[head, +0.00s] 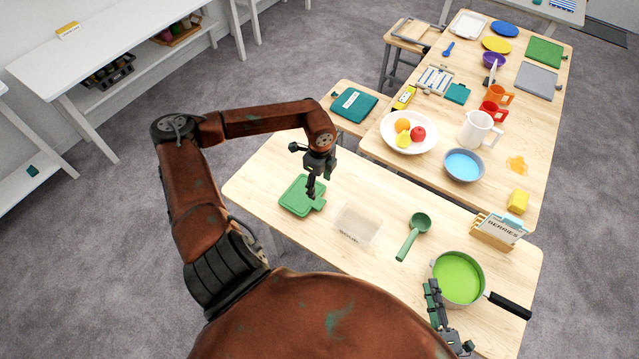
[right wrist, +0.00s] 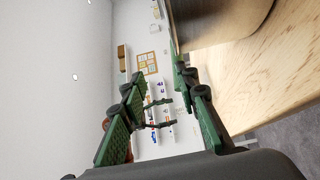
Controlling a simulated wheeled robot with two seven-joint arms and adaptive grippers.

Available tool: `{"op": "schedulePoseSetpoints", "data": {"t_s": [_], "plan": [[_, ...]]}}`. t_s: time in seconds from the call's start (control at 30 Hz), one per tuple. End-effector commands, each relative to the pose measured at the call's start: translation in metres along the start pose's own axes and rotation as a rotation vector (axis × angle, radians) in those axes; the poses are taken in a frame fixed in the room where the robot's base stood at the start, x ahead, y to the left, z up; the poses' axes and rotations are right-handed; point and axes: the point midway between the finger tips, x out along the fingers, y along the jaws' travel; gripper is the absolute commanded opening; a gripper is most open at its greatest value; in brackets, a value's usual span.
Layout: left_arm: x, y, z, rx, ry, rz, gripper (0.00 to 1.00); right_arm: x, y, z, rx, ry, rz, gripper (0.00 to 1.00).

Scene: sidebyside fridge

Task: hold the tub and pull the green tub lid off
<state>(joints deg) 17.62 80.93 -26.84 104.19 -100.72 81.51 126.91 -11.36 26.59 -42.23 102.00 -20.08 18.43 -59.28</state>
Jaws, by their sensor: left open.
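The green tub lid (head: 297,197) lies flat at the left end of the near table, apart from the tub. The clear tub (head: 358,225) stands open to its right, with dark lettering on its front. My left gripper (head: 312,192) is open and points down over the lid's right part; I cannot tell whether its fingertips touch it. My right gripper (head: 432,288) is low at the table's front, beside the green pot. In the right wrist view its fingers (right wrist: 155,88) are apart with nothing between them.
A green ladle (head: 411,240) lies right of the tub. A fruit bowl (head: 408,133), blue bowl (head: 463,166) and white pitcher (head: 477,130) stand on the table behind.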

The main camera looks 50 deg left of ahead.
Motion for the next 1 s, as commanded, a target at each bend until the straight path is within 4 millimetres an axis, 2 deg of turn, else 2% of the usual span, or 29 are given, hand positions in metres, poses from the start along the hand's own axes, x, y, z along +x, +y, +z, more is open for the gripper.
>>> {"op": "schedulePoseSetpoints", "data": {"t_s": [0.4,0.6,0.8,1.0], "plan": [[0.0,0.0,0.0,0.0,0.0,0.0,0.57,-0.032,0.019,0.071,0.05,-0.071,-0.007,0.28],[0.0,0.0,0.0,0.0,0.0,0.0,0.57,-0.045,0.026,0.097,0.076,-0.097,-0.007,0.28],[0.0,0.0,0.0,0.0,0.0,0.0,0.57,-0.051,0.029,0.11,0.089,-0.111,-0.007,0.28],[0.0,0.0,0.0,0.0,0.0,0.0,0.57,-0.052,0.03,0.112,0.093,-0.113,-0.007,0.28]]}}
